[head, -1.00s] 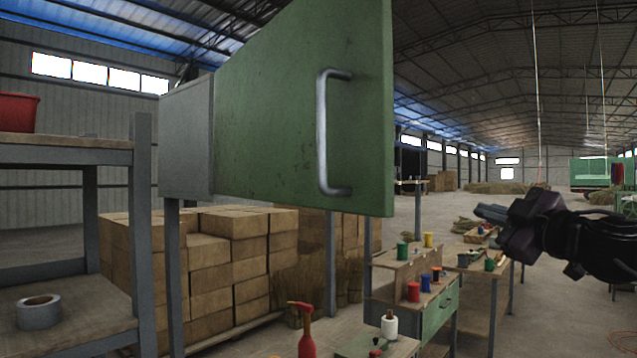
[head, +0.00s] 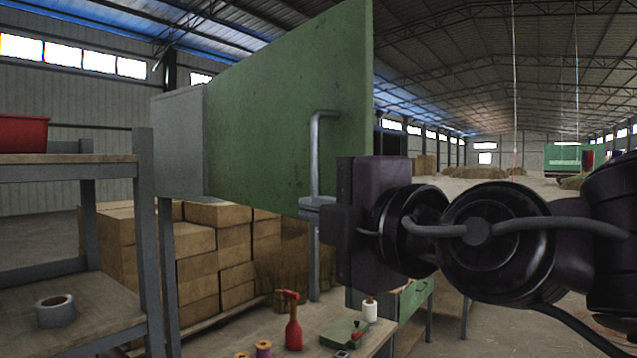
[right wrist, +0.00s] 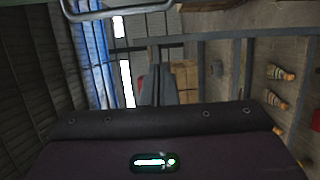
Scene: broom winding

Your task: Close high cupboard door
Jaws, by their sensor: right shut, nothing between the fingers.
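The green cupboard door (head: 270,110) stands open, swung out from the grey cupboard body (head: 178,143) at the left of the head view. Its silver bar handle (head: 316,150) is upright on the door's face. My right gripper (head: 310,207) is shut and empty, with its fingers at the handle's lower end and covering it. I cannot tell whether they touch it. In the right wrist view the shut fingers (right wrist: 157,85) point away from the camera, and a metal bar like the handle (right wrist: 120,12) crosses the top edge. My left gripper is not in view.
A grey shelf rack (head: 145,230) with a red bin (head: 22,133) and a tape roll (head: 55,311) stands at the left. Stacked boxes (head: 215,250) stand behind.

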